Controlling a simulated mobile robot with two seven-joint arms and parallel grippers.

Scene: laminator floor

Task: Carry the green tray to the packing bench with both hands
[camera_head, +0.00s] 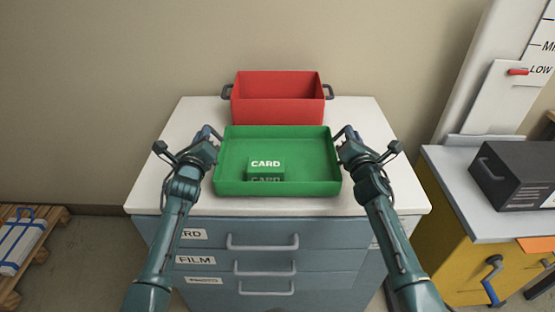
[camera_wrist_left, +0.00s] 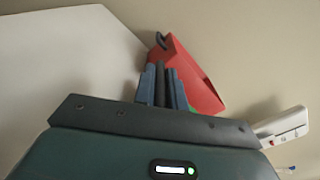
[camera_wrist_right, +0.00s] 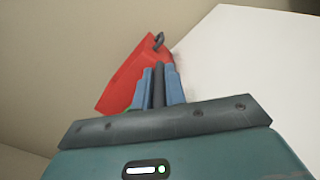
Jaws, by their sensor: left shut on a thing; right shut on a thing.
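The green tray (camera_head: 232,150) is in the middle of the head view, over the white cabinet top, and looks level. I cannot tell whether it rests on the top or hangs just above it. A green block marked CARD (camera_head: 266,166) is inside it. My left gripper (camera_head: 208,134) is at the tray's left side, and my right gripper (camera_head: 349,134) at its right side. Each is shut on a dark handle bar, seen between the fingers in the left wrist view (camera_wrist_left: 162,84) and the right wrist view (camera_wrist_right: 158,86). I cannot tell which bench is the packing bench.
A red bin (camera_head: 278,103) with dark side handles stands close behind the tray. The white cabinet top (camera_head: 155,188) has bare strips at both sides; labelled drawers are below. At right a yellow-sided bench (camera_head: 462,212) carries a dark machine (camera_head: 515,172). A wooden pallet (camera_head: 35,245) lies at left.

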